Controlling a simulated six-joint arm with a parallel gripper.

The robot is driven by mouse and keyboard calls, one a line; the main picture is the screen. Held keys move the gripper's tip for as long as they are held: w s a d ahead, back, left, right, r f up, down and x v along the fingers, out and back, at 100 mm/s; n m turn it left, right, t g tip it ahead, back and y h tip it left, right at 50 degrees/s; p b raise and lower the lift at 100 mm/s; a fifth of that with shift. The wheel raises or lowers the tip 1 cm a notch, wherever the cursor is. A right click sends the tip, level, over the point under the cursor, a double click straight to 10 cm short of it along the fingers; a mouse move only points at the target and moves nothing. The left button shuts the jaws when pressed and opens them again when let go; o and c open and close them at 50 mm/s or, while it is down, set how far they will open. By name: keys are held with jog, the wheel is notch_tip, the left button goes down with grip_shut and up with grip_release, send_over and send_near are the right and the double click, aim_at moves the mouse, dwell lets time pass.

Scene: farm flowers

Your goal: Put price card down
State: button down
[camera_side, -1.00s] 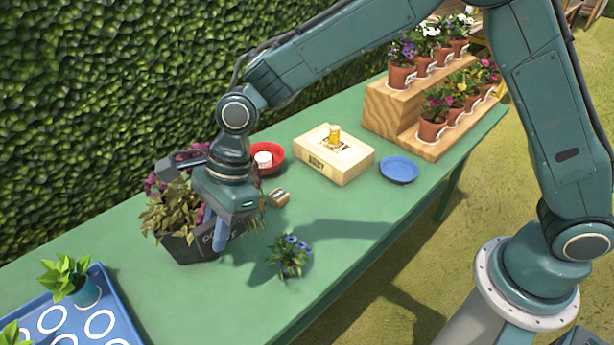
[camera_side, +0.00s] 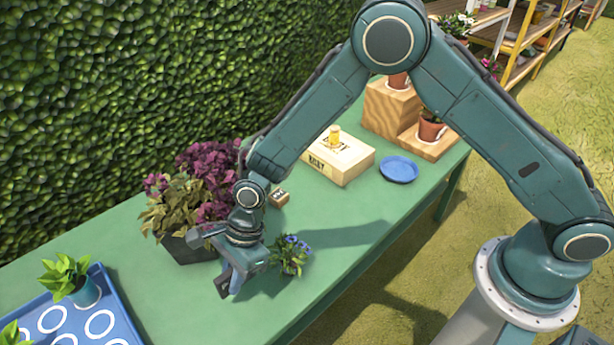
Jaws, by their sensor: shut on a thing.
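My gripper (camera_side: 232,283) points down low over the green table, in front of the dark planter and left of the small blue-flowered plant. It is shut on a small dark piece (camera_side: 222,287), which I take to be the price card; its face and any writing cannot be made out. The gripper's body and fingers hide part of it. I cannot tell whether it touches the table (camera_side: 180,305).
The planter (camera_side: 187,250) with purple and green foliage stands just behind my gripper. The blue-flowered plant (camera_side: 289,256) is close on the right. A blue tray (camera_side: 120,312) is at the left front. A small wooden block (camera_side: 279,198), box (camera_side: 340,162) and blue dish (camera_side: 398,169) lie farther back.

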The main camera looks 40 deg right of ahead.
aim_at(240, 300)
jog(key=shift+f, duration=0.55)
jog(key=shift+f, duration=2.15)
jog(key=shift+f, duration=0.1)
jog(key=c, duration=1.4)
grip_release()
jog(key=shift+v, duration=6.15)
